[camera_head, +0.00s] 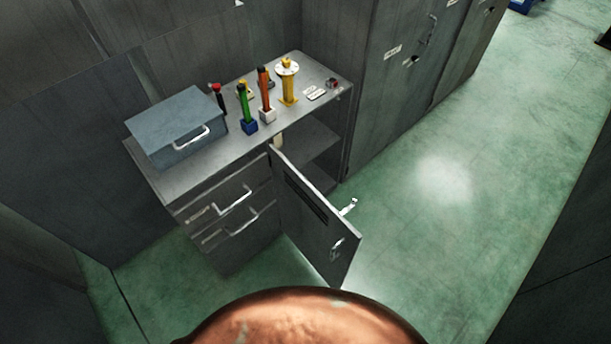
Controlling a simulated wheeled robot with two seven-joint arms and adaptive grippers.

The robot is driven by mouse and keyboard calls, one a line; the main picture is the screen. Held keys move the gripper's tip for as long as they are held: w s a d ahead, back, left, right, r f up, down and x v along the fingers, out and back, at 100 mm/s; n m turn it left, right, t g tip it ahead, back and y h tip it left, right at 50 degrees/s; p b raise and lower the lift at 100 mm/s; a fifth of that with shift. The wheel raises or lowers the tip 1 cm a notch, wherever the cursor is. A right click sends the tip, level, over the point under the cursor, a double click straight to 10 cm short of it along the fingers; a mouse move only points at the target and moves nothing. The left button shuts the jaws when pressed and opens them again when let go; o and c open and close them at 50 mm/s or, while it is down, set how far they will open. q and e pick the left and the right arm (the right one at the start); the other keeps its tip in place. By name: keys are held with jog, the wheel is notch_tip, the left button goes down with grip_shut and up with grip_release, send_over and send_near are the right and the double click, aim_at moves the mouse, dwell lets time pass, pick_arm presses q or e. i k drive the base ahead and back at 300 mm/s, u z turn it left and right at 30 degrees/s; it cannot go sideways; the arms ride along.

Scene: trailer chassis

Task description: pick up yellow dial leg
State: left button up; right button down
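The yellow dial leg (288,82) stands upright on the grey cabinet top (196,183), near its back right. It is a yellow post with a yellow foot and a pale round dial at its upper end. Nothing touches it that I can see. Neither of my grippers is in view.
An orange-red handle (264,88), a green handle (243,103) and a red-tipped tool (218,95) stand left of the leg. A blue-grey box (177,127) sits on the left. The cabinet door (318,222) hangs open over green floor (440,215). Tall lockers (400,75) stand right.

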aim_at(288, 98)
jog(key=u, duration=0.5)
jog(key=i, duration=0.7)
jog(key=u, duration=0.35)
